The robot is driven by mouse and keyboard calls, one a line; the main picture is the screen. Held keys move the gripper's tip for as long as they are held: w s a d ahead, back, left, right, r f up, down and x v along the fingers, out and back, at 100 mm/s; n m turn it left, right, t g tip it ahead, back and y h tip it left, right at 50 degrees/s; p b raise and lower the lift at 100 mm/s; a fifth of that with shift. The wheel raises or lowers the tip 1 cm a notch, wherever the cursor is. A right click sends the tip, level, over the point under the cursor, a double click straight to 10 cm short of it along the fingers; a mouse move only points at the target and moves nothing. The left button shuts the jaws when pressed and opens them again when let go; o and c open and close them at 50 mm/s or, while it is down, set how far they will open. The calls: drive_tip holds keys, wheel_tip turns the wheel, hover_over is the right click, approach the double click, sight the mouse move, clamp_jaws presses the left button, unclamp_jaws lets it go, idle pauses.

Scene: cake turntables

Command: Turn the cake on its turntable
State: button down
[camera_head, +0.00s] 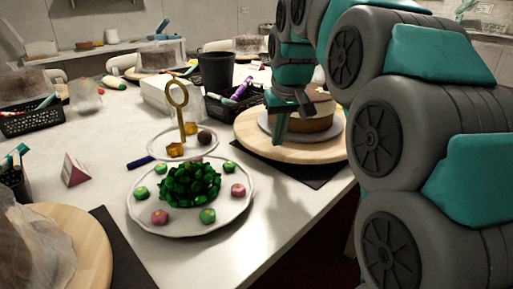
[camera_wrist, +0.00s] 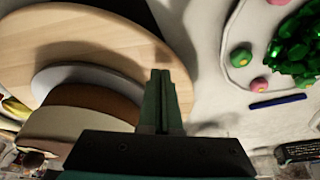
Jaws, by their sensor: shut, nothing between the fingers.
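A round cake (camera_head: 318,118) with a pale top and brown side sits on a grey plate on a wooden turntable (camera_head: 257,137) at the right of the table. In the wrist view the cake (camera_wrist: 85,118) is at the lower left, on its grey plate, with the wooden turntable (camera_wrist: 90,28) beyond it. My gripper (camera_head: 279,142) points down at the left side of the cake, over the turntable. In the wrist view my gripper (camera_wrist: 162,75) has its fingers together and empty, over the turntable's edge. I cannot tell whether the fingertips touch the wood.
A scalloped plate (camera_head: 150,225) with green and pink sweets stands left of the turntable. Behind it are a gold-keyed stand (camera_head: 178,100), a blue marker (camera_head: 140,162), a black bin (camera_head: 216,72) and a basket of pens (camera_head: 236,102). Another wooden turntable (camera_head: 85,240) is at the front left.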

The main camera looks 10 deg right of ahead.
sight(328, 151)
drive_tip(key=shift+f, duration=0.7)
drive_tip(key=shift+s+d+b, duration=0.15)
drive_tip(key=shift+s+d, duration=0.3)
drive_tip(key=shift+d, duration=0.55)
drive_tip(key=shift+s+d+b, duration=0.15)
drive_tip(key=shift+s+d, duration=0.3)
drive_tip(key=shift+d, duration=0.5)
drive_tip(key=shift+s+d+b, duration=0.15)
drive_tip(key=shift+s+d, duration=0.3)
drive_tip(key=shift+d, duration=0.55)
drive_tip(key=d, duration=0.6)
drive_tip(key=shift+s+d+r, duration=0.1)
drive_tip(key=shift+s+d, duration=0.05)
drive_tip(key=shift+r+p, duration=0.75)
drive_tip(key=shift+r, duration=0.6)
